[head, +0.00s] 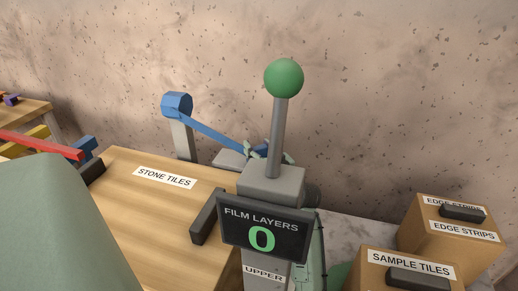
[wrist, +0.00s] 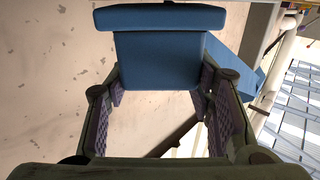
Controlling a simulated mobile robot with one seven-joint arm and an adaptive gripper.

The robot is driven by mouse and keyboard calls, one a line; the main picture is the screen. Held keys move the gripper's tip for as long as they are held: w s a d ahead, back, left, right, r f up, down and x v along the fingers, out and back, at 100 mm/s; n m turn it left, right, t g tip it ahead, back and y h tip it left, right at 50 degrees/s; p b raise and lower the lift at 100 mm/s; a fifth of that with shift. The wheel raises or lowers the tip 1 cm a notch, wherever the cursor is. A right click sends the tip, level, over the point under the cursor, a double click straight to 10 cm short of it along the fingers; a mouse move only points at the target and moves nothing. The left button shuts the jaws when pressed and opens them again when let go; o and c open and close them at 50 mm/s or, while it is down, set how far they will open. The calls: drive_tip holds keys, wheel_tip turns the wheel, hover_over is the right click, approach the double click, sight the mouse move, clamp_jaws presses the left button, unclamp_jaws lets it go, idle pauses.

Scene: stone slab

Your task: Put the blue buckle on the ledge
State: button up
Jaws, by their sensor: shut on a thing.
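The blue buckle (wrist: 158,62) fills the space between my fingers in the wrist view, a block with a wider plate at its far end. In the head view only a small part of it (head: 262,148) shows behind the grey post. My gripper (head: 267,153) is shut on it, partly hidden by that post; it also shows in the wrist view (wrist: 160,95). A blue strap or bar (head: 210,133) slopes from the buckle up left to a blue head (head: 176,104) on a grey upright. A pale grey block (head: 230,159) lies just left of my gripper; I cannot tell whether it is the ledge.
A grey post with a green ball (head: 284,78) stands before my gripper, with a "FILM LAYERS 0" display (head: 288,240). A wooden "STONE TILES" box (head: 150,205) is left. "EDGE STRIPS" (head: 415,235) and "SAMPLE TILES" (head: 373,280) boxes are right. A speckled wall (head: 400,110) stands behind.

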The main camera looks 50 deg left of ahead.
drive_tip(key=shift+f, duration=0.2)
drive_tip(key=o, duration=1.2)
drive_tip(key=shift+r, duration=0.1)
drive_tip(key=shift+r, duration=0.25)
drive_tip(key=b+v, duration=0.2)
drive_tip(key=v, duration=1)
drive_tip(key=shift+b, duration=0.35)
drive_tip(key=shift+f, duration=0.1)
